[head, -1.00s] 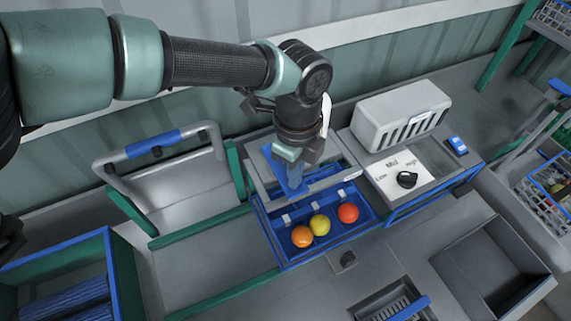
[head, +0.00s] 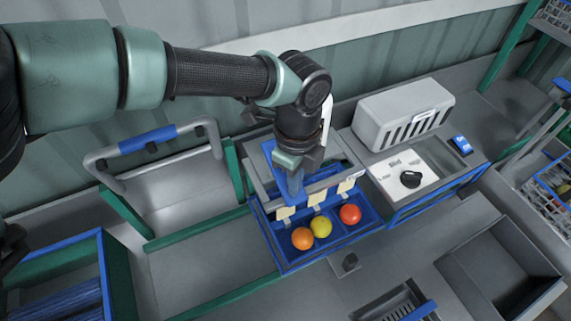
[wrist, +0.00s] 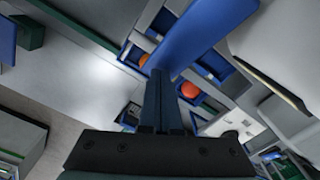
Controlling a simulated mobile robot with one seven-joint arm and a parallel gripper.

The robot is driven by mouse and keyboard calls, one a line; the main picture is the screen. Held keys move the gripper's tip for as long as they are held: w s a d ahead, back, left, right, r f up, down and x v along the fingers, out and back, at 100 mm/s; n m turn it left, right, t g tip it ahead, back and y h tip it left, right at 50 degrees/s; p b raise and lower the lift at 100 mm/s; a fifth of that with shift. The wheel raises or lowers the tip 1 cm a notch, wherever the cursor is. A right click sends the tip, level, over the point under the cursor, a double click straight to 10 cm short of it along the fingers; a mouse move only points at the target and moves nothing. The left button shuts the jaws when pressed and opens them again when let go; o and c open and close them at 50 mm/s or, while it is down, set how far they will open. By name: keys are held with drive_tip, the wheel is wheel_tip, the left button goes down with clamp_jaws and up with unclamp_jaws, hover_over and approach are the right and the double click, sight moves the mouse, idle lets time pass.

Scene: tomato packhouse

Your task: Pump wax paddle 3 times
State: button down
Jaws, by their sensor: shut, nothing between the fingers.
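The wax paddle (head: 268,153) is a blue plate on a grey housing behind a blue tray. It also shows large in the wrist view (wrist: 205,35). My gripper (head: 295,184) points down at the paddle; in the wrist view its closed fingertips (wrist: 158,72) meet the paddle's near end, apparently touching it. Nothing is between the fingers. My wrist hides part of the paddle in the head view. Three cream pads (head: 317,199) stand in a row along the tray. An orange (head: 302,238), a yellow (head: 321,227) and a red tomato (head: 350,214) sit in the tray.
A grey vented box (head: 404,112) and a panel with a black dial (head: 410,179) stand to the right. A blue-gripped handle (head: 147,142) is at the left. An empty grey bin (head: 503,262) is at the lower right.

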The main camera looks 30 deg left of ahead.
drive_tip(key=shift+r+p, duration=1)
drive_tip(key=shift+r, duration=0.7)
drive_tip(key=shift+f, duration=0.2)
drive_tip(key=shift+f+b, duration=1.7)
drive_tip(key=shift+r, duration=0.15)
drive_tip(key=shift+r+p, duration=1.3)
drive_tip(key=shift+r, duration=0.65)
